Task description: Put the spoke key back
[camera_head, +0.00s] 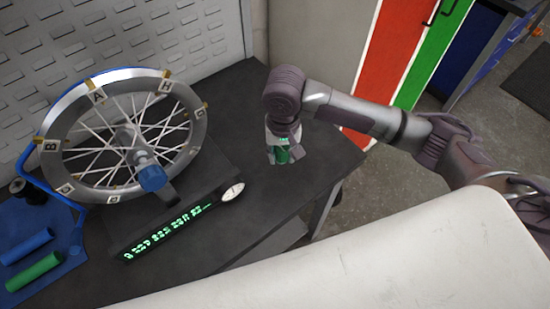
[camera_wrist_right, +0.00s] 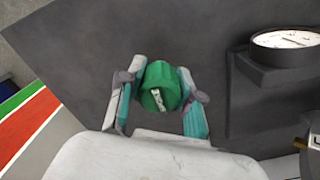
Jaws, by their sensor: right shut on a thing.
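My right gripper (camera_head: 281,154) is over the right part of the dark bench, shut on a green round piece (camera_head: 283,157) that looks like the spoke key. In the right wrist view the green piece (camera_wrist_right: 160,86) sits between the two fingers of the gripper (camera_wrist_right: 158,92), with a pale slot-like mark on its end. I cannot tell whether it touches the bench top. A blue mat (camera_head: 70,262) at the far left holds a blue cylinder (camera_head: 27,247) and a green cylinder (camera_head: 33,272). My left gripper is not in view.
A spoked wheel (camera_head: 62,120) with lettered tags stands in a blue stand on the dark bench (camera_head: 262,95). In front are a green-lit display (camera_head: 165,233) and a round dial (camera_head: 232,192), also in the right wrist view (camera_wrist_right: 285,40). The bench around my right gripper is clear.

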